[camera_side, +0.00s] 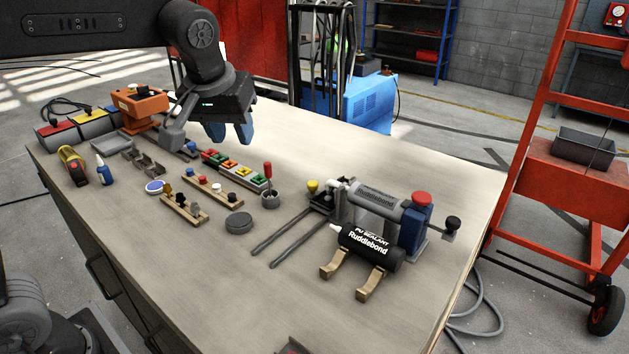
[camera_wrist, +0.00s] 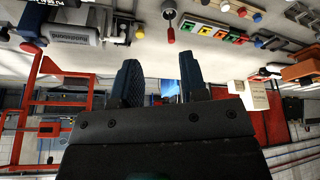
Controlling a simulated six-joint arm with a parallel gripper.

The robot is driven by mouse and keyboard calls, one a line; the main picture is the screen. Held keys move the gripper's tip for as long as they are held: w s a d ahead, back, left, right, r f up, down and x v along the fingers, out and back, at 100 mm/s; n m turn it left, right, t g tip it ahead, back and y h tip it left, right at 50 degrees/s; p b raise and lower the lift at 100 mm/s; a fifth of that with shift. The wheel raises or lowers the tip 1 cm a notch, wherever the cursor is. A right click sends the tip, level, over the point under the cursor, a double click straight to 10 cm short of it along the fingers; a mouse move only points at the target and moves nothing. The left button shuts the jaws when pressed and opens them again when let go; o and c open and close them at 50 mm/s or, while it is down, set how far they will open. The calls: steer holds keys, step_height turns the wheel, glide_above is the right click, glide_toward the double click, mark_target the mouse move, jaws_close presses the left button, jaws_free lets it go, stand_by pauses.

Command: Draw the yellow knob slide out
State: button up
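The yellow knob (camera_side: 313,186) stands at the left end of a small dark block (camera_side: 322,201), beside the grey cylinder fixture. Two grey rails (camera_side: 290,235) run from this block toward the front left of the bench. My gripper (camera_side: 231,134) hangs above the bench, behind and to the left of the knob, well apart from it. Its blue fingers are apart with nothing between them; the wrist view also shows this gap (camera_wrist: 161,80).
A grey cylinder fixture (camera_side: 375,203) with a red cap and a black sealant tube (camera_side: 370,245) on wooden cradles stand right of the rails. A red-handled lever (camera_side: 268,172) and coloured block strip (camera_side: 233,170) lie near my gripper.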

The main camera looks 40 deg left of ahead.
steer(key=w+d+f+n+g+y, duration=0.1)
steer(key=w+d+f+n, duration=0.15)
steer(key=w, duration=0.85)
steer(key=n+y, duration=0.2)
steer(key=n, duration=0.3)
glide_toward(313, 183)
steer(key=shift+g, duration=0.4)
steer(key=x, duration=0.9)
steer(key=shift+w+a, duration=0.1)
steer(key=shift+w, duration=0.25)
steer(key=shift+r, duration=0.1)
steer(key=shift+c, duration=0.2)
jaws_close()
